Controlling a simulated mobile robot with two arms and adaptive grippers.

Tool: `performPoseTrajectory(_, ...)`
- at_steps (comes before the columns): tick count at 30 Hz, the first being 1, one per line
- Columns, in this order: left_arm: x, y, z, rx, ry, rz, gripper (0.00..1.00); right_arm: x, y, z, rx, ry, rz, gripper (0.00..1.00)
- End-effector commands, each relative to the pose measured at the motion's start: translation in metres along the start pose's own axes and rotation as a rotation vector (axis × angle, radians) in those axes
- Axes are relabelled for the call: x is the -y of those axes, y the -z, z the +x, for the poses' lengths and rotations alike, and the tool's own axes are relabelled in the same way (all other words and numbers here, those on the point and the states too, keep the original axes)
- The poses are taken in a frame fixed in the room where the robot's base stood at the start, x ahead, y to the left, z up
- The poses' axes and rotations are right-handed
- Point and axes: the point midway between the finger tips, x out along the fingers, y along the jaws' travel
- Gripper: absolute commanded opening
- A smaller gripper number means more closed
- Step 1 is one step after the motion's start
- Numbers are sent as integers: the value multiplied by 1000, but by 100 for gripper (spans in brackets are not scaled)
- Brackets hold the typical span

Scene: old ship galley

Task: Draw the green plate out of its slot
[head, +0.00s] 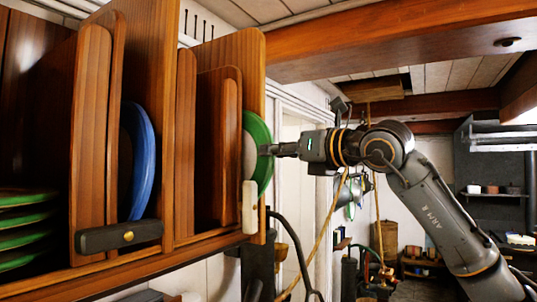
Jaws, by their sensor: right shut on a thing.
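The green plate (262,135) stands upright on edge at the right end of the wooden rack (91,140), with its rim showing past the wooden dividers. My right gripper (268,150) reaches in from the right and is shut on the plate's edge near mid-height. The rest of the plate is hidden behind the divider, and I cannot tell how far it sits inside its slot. A pale latch or peg (250,207) stands upright just below the plate, at the rack's front. My left gripper is not in view.
A blue plate (140,160) stands in another slot behind a dark bar (120,236). Several green plates (25,240) lie stacked at the far left. A wooden beam (400,42) crosses overhead. A rope (318,235) hangs below my right arm.

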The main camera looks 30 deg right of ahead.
Motion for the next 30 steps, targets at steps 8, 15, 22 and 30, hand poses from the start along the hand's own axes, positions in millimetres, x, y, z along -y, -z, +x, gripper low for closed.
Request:
performPoseTrajectory(8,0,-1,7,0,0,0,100,4,-2,-20,7,0,-1,0)
performPoseTrajectory(15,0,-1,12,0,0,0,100,7,-2,-36,7,0,-1,0)
performPoseTrajectory(22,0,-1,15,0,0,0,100,10,-2,-52,6,-1,0,0)
performPoseTrajectory(30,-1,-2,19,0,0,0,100,13,-3,-70,6,-1,-1,0)
